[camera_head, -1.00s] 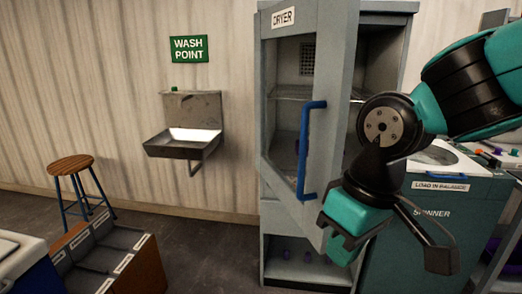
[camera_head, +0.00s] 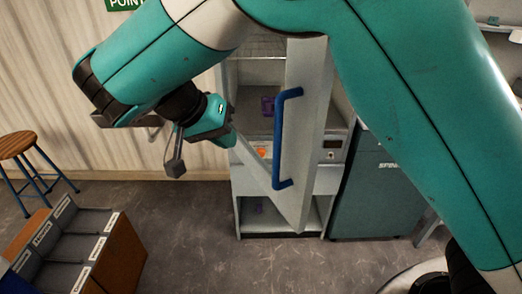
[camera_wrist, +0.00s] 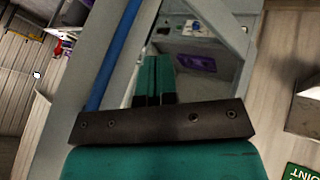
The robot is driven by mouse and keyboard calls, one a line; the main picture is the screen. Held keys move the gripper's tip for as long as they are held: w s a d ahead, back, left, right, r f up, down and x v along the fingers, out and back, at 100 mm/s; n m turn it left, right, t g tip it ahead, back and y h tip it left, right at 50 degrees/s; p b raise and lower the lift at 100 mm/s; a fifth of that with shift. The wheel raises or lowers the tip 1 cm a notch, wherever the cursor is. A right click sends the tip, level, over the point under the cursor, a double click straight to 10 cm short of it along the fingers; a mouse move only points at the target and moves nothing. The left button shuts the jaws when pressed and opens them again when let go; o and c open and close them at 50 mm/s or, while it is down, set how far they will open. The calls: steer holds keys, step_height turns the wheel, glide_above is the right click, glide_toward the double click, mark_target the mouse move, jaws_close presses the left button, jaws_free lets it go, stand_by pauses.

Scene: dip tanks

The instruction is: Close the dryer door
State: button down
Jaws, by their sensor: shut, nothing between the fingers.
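The grey dryer door (camera_head: 310,130) stands open in the head view, swung out toward me with its free edge facing the camera. Its blue vertical handle (camera_head: 280,140) is plain to see. My gripper (camera_head: 232,138) is shut and empty, left of the handle and near the door's outer side. I cannot tell whether it touches the door. My arm hides the top of the dryer.
A purple item (camera_head: 268,106) is inside the dryer cabinet. The teal spinner (camera_head: 375,195) stands to its right. A divided bin (camera_head: 125,245) and a stool (camera_head: 17,145) are at the left. The floor in front of the dryer is clear.

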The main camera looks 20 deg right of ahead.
steer(key=d+f+p, duration=0.1)
steer(key=d+f, duration=0.3)
steer(key=d, duration=0.3)
steer(key=shift+s+d+f+p, duration=0.15)
steer(key=shift+s+f+p, duration=0.2)
steer(key=shift+f+p, duration=0.05)
steer(key=shift+d, duration=0.1)
